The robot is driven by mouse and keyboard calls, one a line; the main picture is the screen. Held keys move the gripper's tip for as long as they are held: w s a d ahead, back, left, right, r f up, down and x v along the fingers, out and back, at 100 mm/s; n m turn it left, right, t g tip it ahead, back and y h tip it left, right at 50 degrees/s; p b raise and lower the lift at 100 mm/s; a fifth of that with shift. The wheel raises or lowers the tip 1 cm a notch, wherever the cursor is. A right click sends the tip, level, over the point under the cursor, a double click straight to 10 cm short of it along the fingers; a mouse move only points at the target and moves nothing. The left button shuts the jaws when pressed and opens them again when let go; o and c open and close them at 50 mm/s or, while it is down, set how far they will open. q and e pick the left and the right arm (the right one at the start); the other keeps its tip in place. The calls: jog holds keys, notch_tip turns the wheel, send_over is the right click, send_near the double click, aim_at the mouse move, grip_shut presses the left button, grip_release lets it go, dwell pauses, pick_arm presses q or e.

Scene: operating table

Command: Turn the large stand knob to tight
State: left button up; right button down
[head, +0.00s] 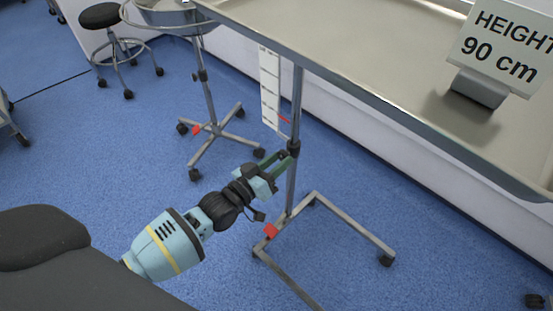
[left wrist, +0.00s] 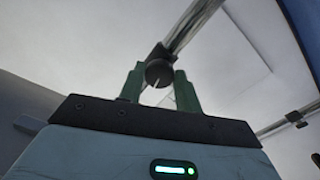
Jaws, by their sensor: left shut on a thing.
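The large stand (head: 297,95) is a metal post under a wide steel tray (head: 330,50), on a wheeled U-shaped base (head: 350,223). Its dark knob (head: 293,147) sits on a collar on the post, and it also shows in the left wrist view (left wrist: 158,73) as a round black knob with a pale mark line. My left gripper (head: 286,160) reaches the post from the left. In the left wrist view its green fingers (left wrist: 159,88) stand on both sides of the knob, shut on it. My right gripper is not in view.
A white height scale (head: 270,88) with a red pointer hangs beside the post. A sign reading "HEIGHT 90 cm" (head: 505,45) stands on the tray. A smaller wheeled stand (head: 212,128) and a black stool (head: 100,16) are behind left. Blue floor is open between them.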

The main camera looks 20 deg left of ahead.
pick_arm(q)
jog(key=shift+m+p, duration=0.35)
jog(key=shift+m, duration=0.75)
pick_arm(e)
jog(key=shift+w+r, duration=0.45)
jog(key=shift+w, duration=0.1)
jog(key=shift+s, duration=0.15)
pick_arm(q)
jog(key=o, duration=1)
jog(key=shift+c, duration=0.2)
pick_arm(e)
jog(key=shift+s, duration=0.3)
pick_arm(q)
jog(key=p+v, duration=0.2)
jog(key=v, duration=0.5)
jog(key=shift+s+a, duration=0.15)
jog(key=shift+s, duration=0.2)
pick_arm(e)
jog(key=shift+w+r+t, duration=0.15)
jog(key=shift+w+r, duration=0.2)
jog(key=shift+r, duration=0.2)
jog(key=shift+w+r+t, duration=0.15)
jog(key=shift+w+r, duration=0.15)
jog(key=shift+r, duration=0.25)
